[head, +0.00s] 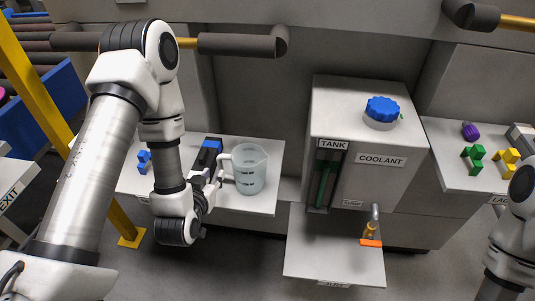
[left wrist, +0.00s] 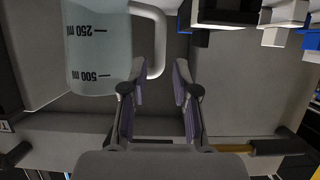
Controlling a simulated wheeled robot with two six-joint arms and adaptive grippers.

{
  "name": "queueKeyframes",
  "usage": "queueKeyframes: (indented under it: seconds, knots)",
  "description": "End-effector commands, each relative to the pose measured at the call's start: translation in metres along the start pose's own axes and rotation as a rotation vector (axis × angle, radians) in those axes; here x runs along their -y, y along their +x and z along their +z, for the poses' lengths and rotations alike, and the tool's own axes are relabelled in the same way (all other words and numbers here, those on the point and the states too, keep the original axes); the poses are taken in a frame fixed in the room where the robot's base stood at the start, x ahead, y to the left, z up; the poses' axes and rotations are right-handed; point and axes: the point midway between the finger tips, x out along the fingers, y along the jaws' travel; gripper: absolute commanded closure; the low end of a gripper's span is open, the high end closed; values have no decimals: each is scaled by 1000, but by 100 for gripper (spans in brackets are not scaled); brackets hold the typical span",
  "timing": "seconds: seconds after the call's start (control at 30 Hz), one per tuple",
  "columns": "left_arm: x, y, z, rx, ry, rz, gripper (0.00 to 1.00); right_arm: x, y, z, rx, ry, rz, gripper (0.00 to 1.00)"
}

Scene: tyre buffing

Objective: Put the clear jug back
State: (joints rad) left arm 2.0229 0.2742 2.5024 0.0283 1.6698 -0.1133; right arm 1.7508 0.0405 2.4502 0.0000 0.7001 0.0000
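The clear jug (head: 250,172) stands upright on the white shelf at the left, its handle towards my left gripper. It is translucent with dark volume marks. In the left wrist view the jug (left wrist: 97,45) appears upside down at upper left, partly out of frame. My left gripper (head: 214,178) is beside the jug's handle. In the left wrist view its two fingers (left wrist: 159,70) are apart, with the handle's lower end near the left fingertip. I cannot tell whether they touch. My right arm shows at the right edge, but its gripper is out of view.
A grey coolant tank (head: 345,145) with a blue cap (head: 382,109) and a tap stands right of the jug. A lower white shelf (head: 330,262) below the tap is bare. A yellow post (head: 35,90) stands at the left. Coloured parts lie on the right shelf (head: 455,170).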

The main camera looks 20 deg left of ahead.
Motion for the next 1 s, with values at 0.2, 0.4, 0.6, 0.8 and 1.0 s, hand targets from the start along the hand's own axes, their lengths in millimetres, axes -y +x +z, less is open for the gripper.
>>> queueKeyframes:
  seconds: [0.2,0.4,0.6,0.8,1.0]
  knots:
    - [0,30,-2,-10,0,-2,71,0,9,1,1,-1,0,60]
    - [-1,64,-5,-7,1,-1,71,0,-2,0,0,-1,0,60]
    - [-1,76,-3,-3,1,-1,71,0,-2,0,1,-1,0,60]
    - [-1,76,-3,-3,0,0,100,0,-2,0,1,-1,0,60]
    - [-1,76,-4,-6,0,0,100,0,-2,0,1,-1,0,60]
